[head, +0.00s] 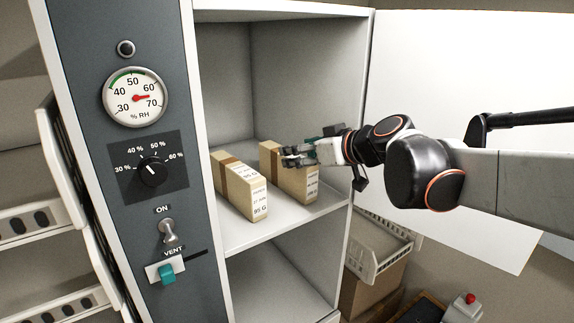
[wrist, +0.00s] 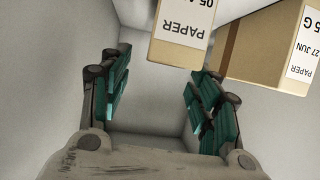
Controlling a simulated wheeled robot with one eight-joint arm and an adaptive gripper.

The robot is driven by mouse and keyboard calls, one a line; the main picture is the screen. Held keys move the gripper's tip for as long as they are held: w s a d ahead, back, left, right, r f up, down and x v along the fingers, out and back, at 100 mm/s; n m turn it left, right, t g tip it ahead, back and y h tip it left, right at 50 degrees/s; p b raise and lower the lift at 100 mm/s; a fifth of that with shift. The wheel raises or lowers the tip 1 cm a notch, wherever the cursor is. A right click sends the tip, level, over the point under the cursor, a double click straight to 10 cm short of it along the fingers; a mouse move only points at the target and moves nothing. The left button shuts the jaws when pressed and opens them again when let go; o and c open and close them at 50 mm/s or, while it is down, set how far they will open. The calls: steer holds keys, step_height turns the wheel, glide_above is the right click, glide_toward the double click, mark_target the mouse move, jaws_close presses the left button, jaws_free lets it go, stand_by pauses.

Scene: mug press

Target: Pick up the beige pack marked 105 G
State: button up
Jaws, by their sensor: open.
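Two beige packs with brown tape stand on the cabinet's upper shelf. The left pack (head: 240,187) reads 95 G; it shows at the right in the wrist view (wrist: 262,45). The right pack (head: 290,181) is partly hidden by my gripper (head: 290,157) in the head view. In the wrist view this pack (wrist: 181,35) is at the top centre, cut off by the frame, its label showing "05" and PAPER. My gripper (wrist: 160,77) is open, its green-padded fingers apart with nothing between them. The pack lies beyond the fingertips, nearer the right-hand finger.
The shelf (head: 246,234) has a narrow gap between the packs. The cabinet's side wall (head: 352,120) stands close to the right of my gripper. A control panel (head: 150,120) with gauge, knob and switches is at left. A white crate (head: 375,258) sits below right.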

mark_target(286, 170)
steer(key=shift+p+x, duration=0.95)
steer(key=shift+x, duration=2.05)
steer(key=shift+a, duration=0.1)
steer(key=shift+s, duration=0.1)
jaws_close()
steer(key=shift+r, duration=0.15)
